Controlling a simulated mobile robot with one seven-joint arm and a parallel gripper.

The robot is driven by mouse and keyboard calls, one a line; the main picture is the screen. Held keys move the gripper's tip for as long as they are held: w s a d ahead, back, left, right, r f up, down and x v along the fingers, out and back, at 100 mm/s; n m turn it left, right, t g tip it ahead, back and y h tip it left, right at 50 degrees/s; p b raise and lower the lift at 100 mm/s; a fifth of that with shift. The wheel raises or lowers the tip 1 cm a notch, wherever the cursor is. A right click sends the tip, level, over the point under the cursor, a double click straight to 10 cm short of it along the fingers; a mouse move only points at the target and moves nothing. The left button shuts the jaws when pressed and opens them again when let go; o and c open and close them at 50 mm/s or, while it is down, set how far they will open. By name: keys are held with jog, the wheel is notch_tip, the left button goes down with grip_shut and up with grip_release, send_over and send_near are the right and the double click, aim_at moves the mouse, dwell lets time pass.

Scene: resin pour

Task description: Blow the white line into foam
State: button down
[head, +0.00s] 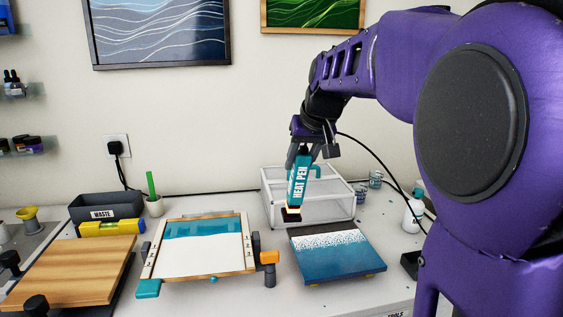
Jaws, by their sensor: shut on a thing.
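My gripper (304,153) is shut on a teal heat pen labelled HEAT PEN (299,180). The pen points down, slightly tilted, and its dark nozzle end shows a small glow. The nozzle appears just above or beyond the back left corner of a blue resin panel (341,265); the exact gap cannot be told. A white line (330,239) crosses the panel near its back edge. Its front edge is speckled and broken into the blue. The gripper's fingers are partly hidden by the pen.
A clear lidded box (337,204) stands right behind the panel. A framed panel with teal and white bands (201,251) lies to the left, with an orange-topped clamp (269,258) between. Small jars and a white bottle (413,216) stand at right. A black cable runs from the pen area rightward.

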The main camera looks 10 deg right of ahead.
aim_at(304, 147)
jog(key=shift+s+d+r+p, duration=0.15)
jog(key=shift+r+p, duration=0.45)
jog(key=shift+r, duration=0.3)
jog(key=shift+s+d+r+p, duration=0.1)
jog(key=shift+s+r+p, duration=0.05)
jog(key=shift+r+p, duration=0.65)
jog(key=shift+s+d+r+p, duration=0.15)
jog(key=shift+r+p, duration=0.3)
jog(key=shift+r, duration=0.6)
jog(key=shift+a, duration=0.1)
